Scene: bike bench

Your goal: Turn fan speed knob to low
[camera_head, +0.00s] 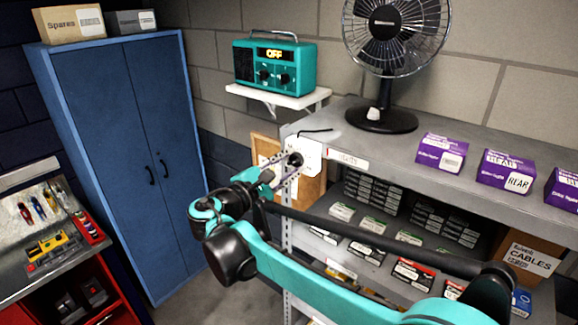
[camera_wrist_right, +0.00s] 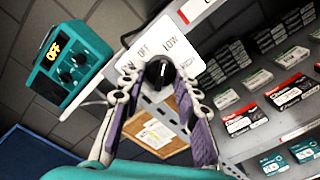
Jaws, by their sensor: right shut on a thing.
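The fan speed knob (camera_head: 295,160) is a small black dial on a white plate (camera_head: 313,156) fixed to the end of the metal shelf. In the wrist view the knob (camera_wrist_right: 159,72) sits between my fingertips, and the plate (camera_wrist_right: 180,45) reads OFF and LOW, with another label partly hidden. A light pointer mark shows on the knob. My right gripper (camera_head: 287,164) is shut on the knob; its fingers (camera_wrist_right: 158,80) touch it from both sides. The black fan (camera_head: 382,60) stands on the shelf top, above and right of the plate. My left gripper is not in view.
A teal radio (camera_head: 275,65) showing OFF sits on a small white wall shelf (camera_head: 279,97). Purple boxes (camera_head: 441,152) line the shelf top (camera_head: 350,143). A corkboard (camera_head: 312,190) hangs behind the gripper. A blue cabinet (camera_head: 122,150) stands left, with free floor before it.

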